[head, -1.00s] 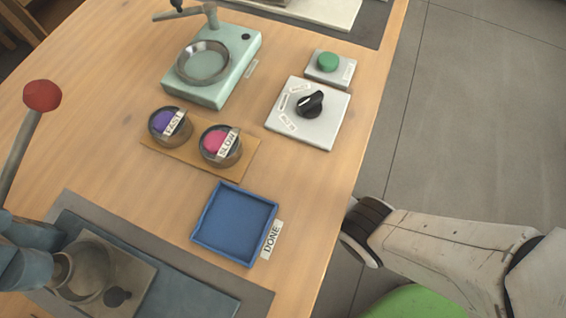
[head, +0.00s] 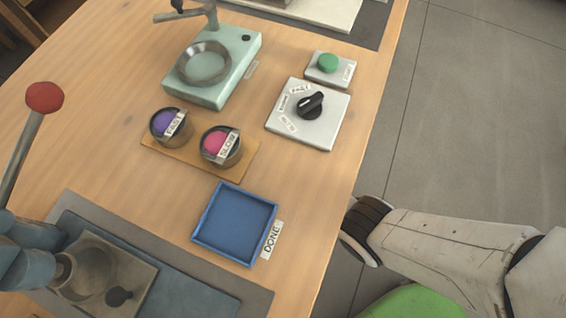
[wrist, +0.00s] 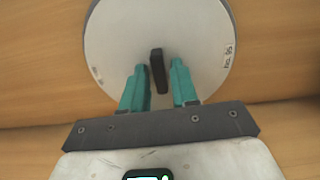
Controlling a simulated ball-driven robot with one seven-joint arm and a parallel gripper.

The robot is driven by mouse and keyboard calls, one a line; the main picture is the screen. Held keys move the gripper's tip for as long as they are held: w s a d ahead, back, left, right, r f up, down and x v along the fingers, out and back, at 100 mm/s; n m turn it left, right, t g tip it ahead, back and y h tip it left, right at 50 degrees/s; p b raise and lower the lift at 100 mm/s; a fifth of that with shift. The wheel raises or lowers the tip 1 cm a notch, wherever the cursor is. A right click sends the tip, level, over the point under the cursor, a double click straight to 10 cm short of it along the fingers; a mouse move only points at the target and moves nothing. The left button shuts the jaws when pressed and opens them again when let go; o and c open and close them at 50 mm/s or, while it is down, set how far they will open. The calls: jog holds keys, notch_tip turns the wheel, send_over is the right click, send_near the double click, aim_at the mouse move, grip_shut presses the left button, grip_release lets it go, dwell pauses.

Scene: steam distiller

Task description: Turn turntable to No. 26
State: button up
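The turntable (wrist: 120,35) is a round white disc in the wrist view, on a wooden surface. A dark upright handle (wrist: 158,72) stands near its middle. A small label (wrist: 228,57) with a number is at its right edge, too small to read surely. Another faint label (wrist: 97,76) is at its left edge. My gripper (wrist: 159,66) has two teal fingers, apart, one on each side of the handle, with a gap visible on both sides. The far part of the disc is cut off by the picture edge. The head view shows neither the turntable nor my gripper.
In the head view, a wooden table holds a blue tray (head: 235,224), two round jars with purple (head: 166,123) and pink (head: 215,141) tops, a green machine (head: 212,95), a dial plate (head: 290,128) and a green button (head: 328,63). A red-knobbed lever (head: 44,97) rises at left.

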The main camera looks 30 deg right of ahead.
jog(key=shift+o, duration=0.9)
